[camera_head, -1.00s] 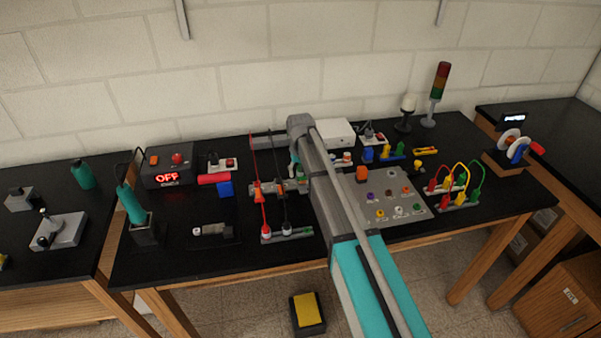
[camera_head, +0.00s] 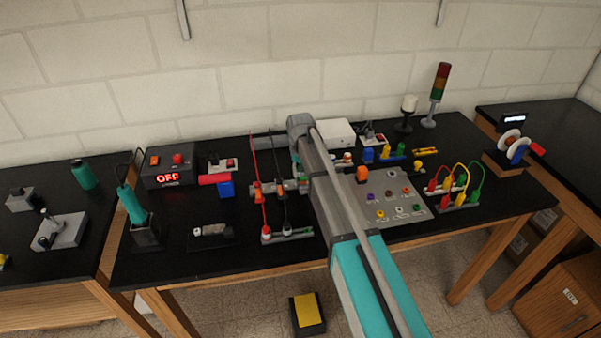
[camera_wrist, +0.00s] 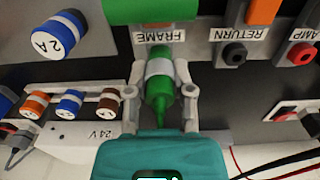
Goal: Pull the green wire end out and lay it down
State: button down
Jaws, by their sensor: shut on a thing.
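In the wrist view my gripper (camera_wrist: 159,88) is shut on a green plug (camera_wrist: 159,60) with a pale band around its middle. The plug stands at the panel by the FRAME label (camera_wrist: 165,33), and its far tip overlaps that label. I cannot tell whether the tip is still inside a socket. The green wire itself is not clearly visible. In the head view my arm covers most of the gripper and hides the plug.
In the wrist view, a black socket (camera_wrist: 235,54) and a red socket (camera_wrist: 301,53) lie to the right. A blue 2 A cylinder (camera_wrist: 60,35) is at left, and a green cylinder (camera_wrist: 150,10) is close above. Red and black leads (camera_head: 262,190) hang left of my arm.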

jog(key=shift+r+p, duration=2.7)
jog(key=shift+r, duration=0.05)
jog(key=shift+r, duration=0.1)
